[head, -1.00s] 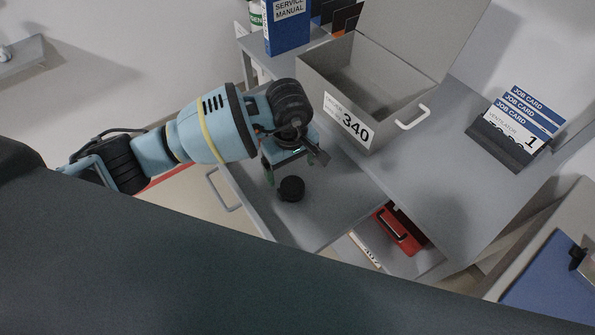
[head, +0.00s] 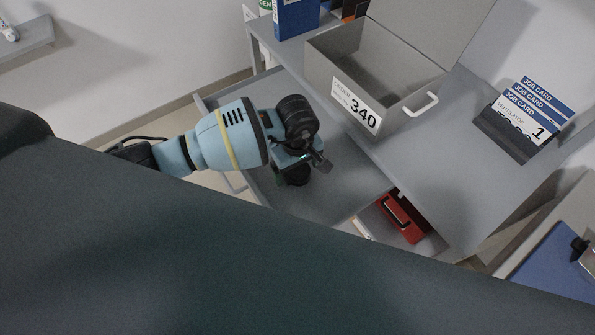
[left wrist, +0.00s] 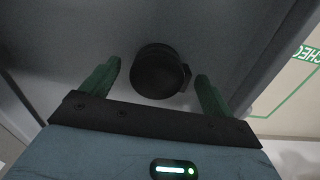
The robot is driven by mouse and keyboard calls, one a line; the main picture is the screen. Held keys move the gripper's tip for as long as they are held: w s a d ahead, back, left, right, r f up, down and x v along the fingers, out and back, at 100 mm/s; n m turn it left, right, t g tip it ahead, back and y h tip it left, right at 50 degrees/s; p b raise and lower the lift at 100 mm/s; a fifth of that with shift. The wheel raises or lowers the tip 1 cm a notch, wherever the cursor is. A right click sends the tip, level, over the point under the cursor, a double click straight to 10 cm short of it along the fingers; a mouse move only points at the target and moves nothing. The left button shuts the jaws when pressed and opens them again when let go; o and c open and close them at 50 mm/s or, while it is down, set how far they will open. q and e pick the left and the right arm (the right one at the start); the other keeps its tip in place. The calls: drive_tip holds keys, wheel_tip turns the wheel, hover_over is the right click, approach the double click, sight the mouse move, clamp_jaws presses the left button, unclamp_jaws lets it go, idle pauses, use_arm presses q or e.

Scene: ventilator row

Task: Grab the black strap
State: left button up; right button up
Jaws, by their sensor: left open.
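The black strap (head: 298,178) is a small round dark coil lying on the grey floor of an open drawer (head: 345,190). In the head view my left gripper (head: 284,179) is over it and hides part of it. In the left wrist view the strap (left wrist: 158,72) shows between and slightly beyond the two green fingertips of my left gripper (left wrist: 159,78). The fingers are apart, with a gap on each side of the strap. My right gripper is not in view.
A grey bin labelled 340 (head: 356,106) stands on the counter beyond the drawer. A red case (head: 404,218) lies in a compartment to the right. A job card holder (head: 504,136) stands at right. The drawer floor around the strap looks clear.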

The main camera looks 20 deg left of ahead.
sight(297, 170)
use_arm(q)
drive_tip(key=shift+f, duration=0.35)
drive_tip(key=shift+c, duration=0.2)
drive_tip(key=c, duration=1)
drive_tip(key=shift+c, duration=0.2)
wheel_tip(297, 170, up, 10)
